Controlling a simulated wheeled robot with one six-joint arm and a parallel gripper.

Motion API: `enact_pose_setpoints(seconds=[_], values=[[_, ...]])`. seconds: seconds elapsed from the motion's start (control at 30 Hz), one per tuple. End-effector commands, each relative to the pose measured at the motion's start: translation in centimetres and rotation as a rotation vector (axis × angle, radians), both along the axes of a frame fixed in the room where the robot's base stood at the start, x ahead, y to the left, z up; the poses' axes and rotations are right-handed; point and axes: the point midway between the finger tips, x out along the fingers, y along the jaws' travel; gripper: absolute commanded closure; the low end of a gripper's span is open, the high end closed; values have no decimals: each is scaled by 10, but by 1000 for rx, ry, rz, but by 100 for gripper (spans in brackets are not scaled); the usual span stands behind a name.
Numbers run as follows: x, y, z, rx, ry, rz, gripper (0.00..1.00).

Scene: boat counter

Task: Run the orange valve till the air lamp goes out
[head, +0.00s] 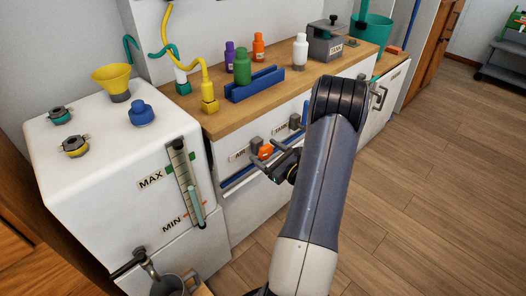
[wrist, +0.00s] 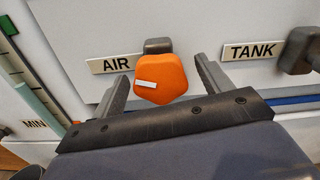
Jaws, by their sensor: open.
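The orange valve (wrist: 160,82), a faceted knob with a white mark, is on the white cabinet front beside the AIR label (wrist: 110,64). It also shows in the head view (head: 265,152). My gripper (wrist: 162,72) is open, with one finger on each side of the valve. A gap shows on both sides in the wrist view. In the head view my gripper (head: 277,158) is in front of the cabinet and partly covers this area. A dark grey block (wrist: 158,46) sits just above the valve. I cannot make out a lit air lamp in either view.
A TANK label (wrist: 252,50) and a dark grey fitting (wrist: 300,50) are right of the valve. A blue strip (head: 238,177) runs below. The white tank unit (head: 90,145) with its MAX/MIN gauge (head: 187,180) stands left. Bottles stand on the wooden counter (head: 225,122) above.

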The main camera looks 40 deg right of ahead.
Motion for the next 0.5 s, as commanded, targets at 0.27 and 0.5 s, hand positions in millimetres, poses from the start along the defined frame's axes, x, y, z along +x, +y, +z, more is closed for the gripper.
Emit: enact_pose_setpoints(seconds=[0.27,0.5], values=[[18,2,0,2,0,1,26],[18,2,0,2,0,0,27]])
